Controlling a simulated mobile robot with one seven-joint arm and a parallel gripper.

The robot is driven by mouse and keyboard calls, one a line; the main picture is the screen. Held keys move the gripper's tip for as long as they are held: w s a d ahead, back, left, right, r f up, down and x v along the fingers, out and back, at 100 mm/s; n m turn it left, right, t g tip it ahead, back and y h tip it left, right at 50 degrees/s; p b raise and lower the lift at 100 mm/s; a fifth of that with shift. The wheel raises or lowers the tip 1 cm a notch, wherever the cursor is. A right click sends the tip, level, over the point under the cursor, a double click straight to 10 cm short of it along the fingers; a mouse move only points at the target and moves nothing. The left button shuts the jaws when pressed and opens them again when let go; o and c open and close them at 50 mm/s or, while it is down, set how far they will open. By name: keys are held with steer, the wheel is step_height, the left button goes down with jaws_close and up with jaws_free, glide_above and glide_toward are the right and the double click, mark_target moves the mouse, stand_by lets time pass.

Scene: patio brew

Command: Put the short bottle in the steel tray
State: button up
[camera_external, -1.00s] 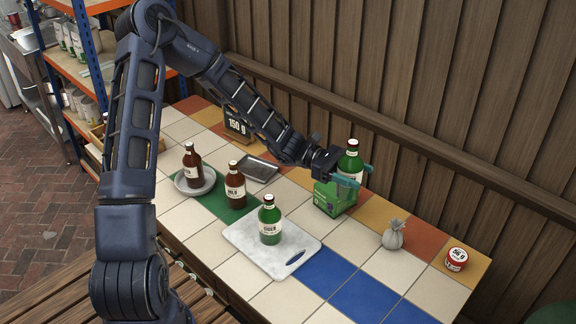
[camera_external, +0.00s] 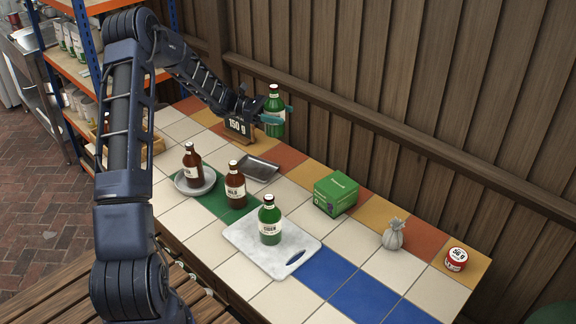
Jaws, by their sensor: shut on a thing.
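My gripper (camera_external: 274,114) is shut on a green bottle (camera_external: 276,96) with a red-and-white cap and a pale label. It holds the bottle upright in the air, by the back of the counter and close to the 150 g sign. The steel tray (camera_external: 258,169) is a dark, shallow rectangle lying on the tiles. It looks empty. In the picture the held bottle is above and a little right of it. The gripper's fingers partly hide the bottle's body.
A second green bottle (camera_external: 269,222) stands on a white board (camera_external: 244,237). Brown bottles stand on a round plate (camera_external: 207,190) and on green tiles (camera_external: 235,187). A green box (camera_external: 336,194), a sack (camera_external: 393,234) and a red jar (camera_external: 456,259) are at right. The 150 g sign (camera_external: 237,129) stands behind the tray.

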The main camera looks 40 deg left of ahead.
steer(key=w+a+v, duration=0.1)
steer(key=v, duration=0.7)
glide_above(260, 171)
step_height(260, 171, down, 19)
steer(key=shift+w+f, duration=0.1)
steer(key=shift+t, duration=0.3)
steer(key=o, duration=1.4)
steer(key=shift+f, duration=0.1)
steer(key=shift+a, duration=0.1)
steer(key=v, duration=1.1)
steer(key=shift+a, duration=0.3)
